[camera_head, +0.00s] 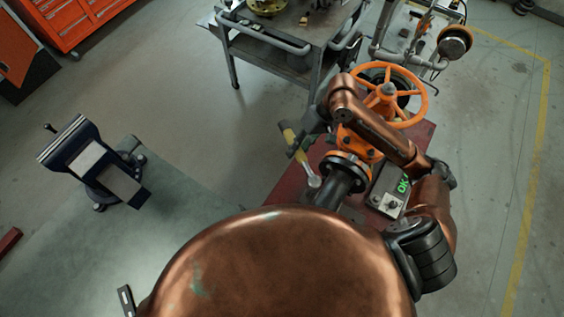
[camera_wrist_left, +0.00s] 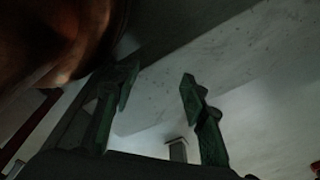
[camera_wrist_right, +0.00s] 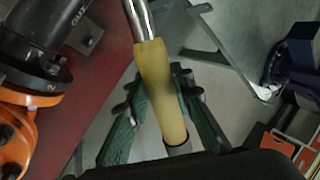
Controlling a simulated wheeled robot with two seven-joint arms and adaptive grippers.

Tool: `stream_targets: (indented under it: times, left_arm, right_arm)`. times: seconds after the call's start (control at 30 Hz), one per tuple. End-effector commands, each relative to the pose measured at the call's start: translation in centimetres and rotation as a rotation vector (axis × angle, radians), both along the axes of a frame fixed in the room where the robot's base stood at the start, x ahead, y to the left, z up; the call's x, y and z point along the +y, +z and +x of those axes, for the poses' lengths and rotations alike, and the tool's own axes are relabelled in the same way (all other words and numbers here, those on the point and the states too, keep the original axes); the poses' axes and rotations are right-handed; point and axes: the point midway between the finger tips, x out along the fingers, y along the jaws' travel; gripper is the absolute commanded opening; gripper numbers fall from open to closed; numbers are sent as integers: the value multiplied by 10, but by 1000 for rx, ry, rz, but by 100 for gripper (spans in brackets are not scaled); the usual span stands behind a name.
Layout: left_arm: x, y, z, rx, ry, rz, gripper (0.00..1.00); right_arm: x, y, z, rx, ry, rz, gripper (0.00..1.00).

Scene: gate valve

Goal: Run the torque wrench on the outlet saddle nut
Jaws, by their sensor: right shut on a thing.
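The torque wrench (camera_head: 290,138) has a yellow handle and a bright metal shaft. My right gripper (camera_head: 302,143) is shut on its yellow handle, and the wrench head (camera_head: 314,181) points toward the dark pipe beside the valve flange. In the right wrist view the yellow handle (camera_wrist_right: 160,88) lies between my right fingers (camera_wrist_right: 165,112). The valve has an orange handwheel (camera_head: 388,93) and an orange and black flange (camera_head: 345,168). The flange also shows in the right wrist view (camera_wrist_right: 30,83). I cannot make out the outlet saddle nut. My left gripper (camera_wrist_left: 158,95) is open and empty.
A box with a green OK display (camera_head: 388,190) stands beside the pipe on the red bench (camera_head: 283,203). A dark blue vise (camera_head: 92,160) is at the left. A grey cart (camera_head: 290,58) and an orange cabinet (camera_head: 65,20) stand behind. Floor between vise and valve is clear.

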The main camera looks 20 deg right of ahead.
Motion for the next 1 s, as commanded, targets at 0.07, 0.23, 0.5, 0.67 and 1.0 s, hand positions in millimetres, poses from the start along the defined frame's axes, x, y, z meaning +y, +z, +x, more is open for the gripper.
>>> stream_targets:
  times: [0.07, 0.23, 0.5, 0.67, 1.0]
  left_arm:
    - [0, -6, -4, 6, 1, 0, 40]
    - [1, -18, -40, 50, 10, 2, 40]
    - [2, -48, -75, 94, 17, 4, 40]
    - [1, -56, -49, 65, 10, 2, 40]
    - [0, -57, -34, 45, 7, 0, 40]
  right_arm:
    - [11, -24, 4, 4, 65, 7, 0]
    - [27, -81, 12, 6, 219, 8, 0]
    - [34, -180, 33, 0, 467, 4, 0]
    - [32, -211, 42, -8, 558, -2, 0]
    - [31, -221, 45, -12, 596, -3, 0]
